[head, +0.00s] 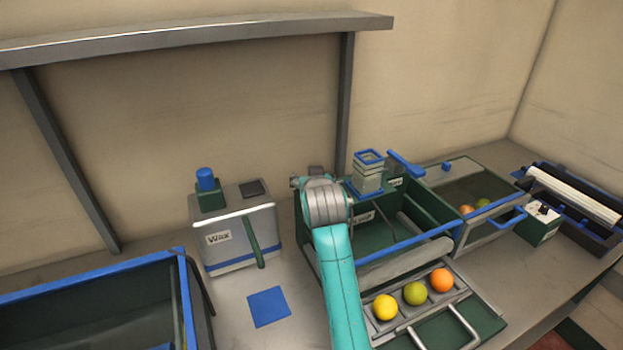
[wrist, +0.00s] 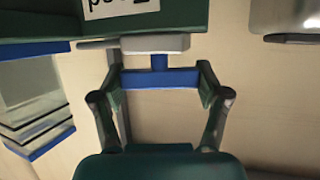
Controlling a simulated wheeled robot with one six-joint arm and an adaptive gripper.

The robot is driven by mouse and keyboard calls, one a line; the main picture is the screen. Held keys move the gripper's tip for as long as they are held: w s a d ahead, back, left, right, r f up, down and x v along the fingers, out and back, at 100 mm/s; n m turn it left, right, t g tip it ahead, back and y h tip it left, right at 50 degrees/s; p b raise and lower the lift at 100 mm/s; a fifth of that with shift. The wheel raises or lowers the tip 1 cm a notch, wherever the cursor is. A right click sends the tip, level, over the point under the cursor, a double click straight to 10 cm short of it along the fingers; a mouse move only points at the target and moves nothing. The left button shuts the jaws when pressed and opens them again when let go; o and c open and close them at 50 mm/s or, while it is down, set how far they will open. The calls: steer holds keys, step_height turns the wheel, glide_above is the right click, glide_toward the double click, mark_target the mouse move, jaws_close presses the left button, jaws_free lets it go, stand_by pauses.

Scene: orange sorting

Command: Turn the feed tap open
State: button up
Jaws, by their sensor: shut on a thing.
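In the wrist view, the feed tap shows as a blue crossbar (wrist: 160,80) on a short blue stem, under a pale grey block. My gripper (wrist: 161,76) is shut on the tap, with one fingertip at each end of the crossbar. The crossbar lies level across the picture. A dark green housing (wrist: 60,22) above carries a white label with upside-down lettering, partly cut off. In the head view, my teal arm and grey wrist hide the tap and the fingertips.
A clear blue-edged column (head: 368,172) and a blue lever (head: 405,163) stand right of my wrist. A wax box (head: 235,235) stands to the left. A yellow, a green and an orange fruit (head: 441,280) lie in a front tray. A blue-rimmed bin (head: 185,300) is front left.

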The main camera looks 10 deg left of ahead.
steer(key=shift+n+g+y, duration=0.8)
steer(key=shift+n+y, duration=0.9)
steer(key=shift+y, duration=0.1)
steer(key=o, duration=1.2)
steer(key=shift+c, duration=0.2)
steer(key=v, duration=1.2)
steer(key=shift+d, duration=0.15)
steer(key=shift+w, duration=0.1)
